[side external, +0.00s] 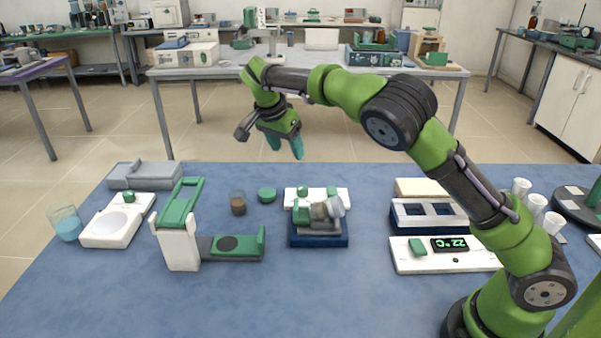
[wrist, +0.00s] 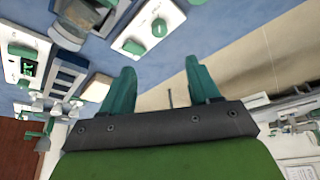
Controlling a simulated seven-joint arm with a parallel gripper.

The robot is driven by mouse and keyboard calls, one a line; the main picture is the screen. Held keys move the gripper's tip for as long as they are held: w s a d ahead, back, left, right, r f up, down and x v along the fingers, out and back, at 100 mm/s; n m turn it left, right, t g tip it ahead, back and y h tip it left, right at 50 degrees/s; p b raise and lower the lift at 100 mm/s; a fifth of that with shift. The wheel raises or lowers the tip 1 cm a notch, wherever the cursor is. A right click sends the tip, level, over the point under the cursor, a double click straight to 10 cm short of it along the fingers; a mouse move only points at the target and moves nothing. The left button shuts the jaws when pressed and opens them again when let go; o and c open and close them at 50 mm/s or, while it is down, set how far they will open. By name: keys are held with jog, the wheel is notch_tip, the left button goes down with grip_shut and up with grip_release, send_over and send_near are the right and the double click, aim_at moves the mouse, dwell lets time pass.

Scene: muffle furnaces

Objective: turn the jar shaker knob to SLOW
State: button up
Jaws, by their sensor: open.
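The jar shaker (side external: 319,240) stands mid-table in the side view, with a dark blue base and jars lying on its grey top. A white panel (side external: 341,197) with two green knobs is directly behind it. In the wrist view this panel (wrist: 124,44) shows at the top, with one green knob (wrist: 134,46) and another green knob (wrist: 159,28). I cannot read any labels or tell the knob setting. My gripper (side external: 285,146) is open and empty, in the air behind and left of the panel. Its two teal fingers (wrist: 160,75) are apart and touch nothing.
A white and green device (side external: 180,245), a brown jar (side external: 238,205) and a green round piece (side external: 267,195) stand left of the shaker. A blue rack (side external: 401,218) and a white unit reading 22 °C (side external: 430,262) stand right.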

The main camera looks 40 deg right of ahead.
aim_at(302, 187)
jog(key=x, duration=1.6)
jog(key=shift+f, duration=0.1)
jog(key=shift+c, duration=0.2)
jog(key=c, duration=1)
